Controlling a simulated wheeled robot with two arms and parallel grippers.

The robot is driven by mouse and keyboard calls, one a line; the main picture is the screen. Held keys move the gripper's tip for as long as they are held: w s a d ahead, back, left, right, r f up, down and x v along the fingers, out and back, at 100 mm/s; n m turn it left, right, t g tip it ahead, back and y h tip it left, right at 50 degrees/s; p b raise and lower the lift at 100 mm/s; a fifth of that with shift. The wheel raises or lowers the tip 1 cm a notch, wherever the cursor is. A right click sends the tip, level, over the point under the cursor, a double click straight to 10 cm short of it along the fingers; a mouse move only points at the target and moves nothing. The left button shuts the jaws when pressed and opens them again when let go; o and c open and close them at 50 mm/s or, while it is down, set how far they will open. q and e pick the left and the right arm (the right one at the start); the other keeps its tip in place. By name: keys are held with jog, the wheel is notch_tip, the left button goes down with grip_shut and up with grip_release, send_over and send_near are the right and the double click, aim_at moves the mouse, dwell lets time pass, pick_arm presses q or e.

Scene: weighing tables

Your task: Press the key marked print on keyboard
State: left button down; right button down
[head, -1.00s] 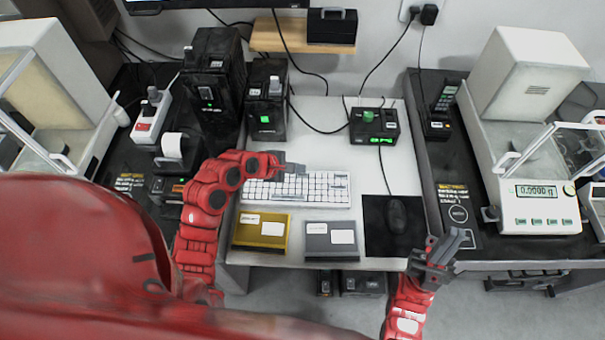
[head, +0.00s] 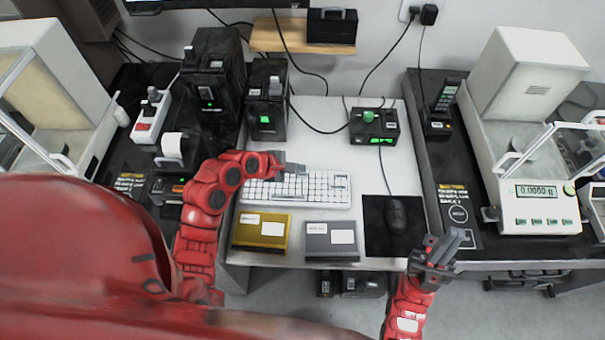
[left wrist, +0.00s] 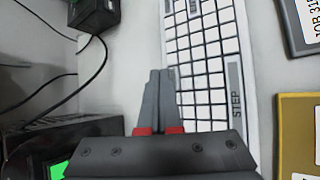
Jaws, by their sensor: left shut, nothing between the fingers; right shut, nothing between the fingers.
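The white keyboard (head: 322,190) lies on the light middle table, and it fills the middle of the left wrist view (left wrist: 205,55). A grey key marked STEP (left wrist: 236,100) shows along its edge. Another grey key (left wrist: 193,8) shows at the top of that view, its lettering too small to read. I cannot make out a key marked print. My left gripper (head: 302,170) is shut and empty at the keyboard's far edge. Its fingertips (left wrist: 160,75) overlap the edge keys in the wrist view; contact cannot be told. My right gripper (head: 455,240) is shut and empty, right of the mouse.
A yellow box (head: 260,243) and a grey box (head: 331,253) lie in front of the keyboard. A mouse (head: 396,215) sits on a black pad to the right. A black device with a green button (head: 374,135) stands behind. The table behind the keyboard is partly clear.

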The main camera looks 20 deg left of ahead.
aim_at(298, 176)
dwell(0.4)
pick_arm(q)
jog(key=shift+f+p, duration=0.2)
jog(key=shift+p, duration=0.1)
jog(key=shift+f, duration=0.2)
jog(key=shift+f, duration=0.4)
dwell(0.6)
jog(key=shift+r+p, duration=0.8)
jog(key=shift+p, duration=0.45)
notch_tip(298, 176, up, 5)
jog(key=p, duration=0.5)
jog(key=shift+r+p, duration=0.1)
jog(key=shift+p, duration=0.25)
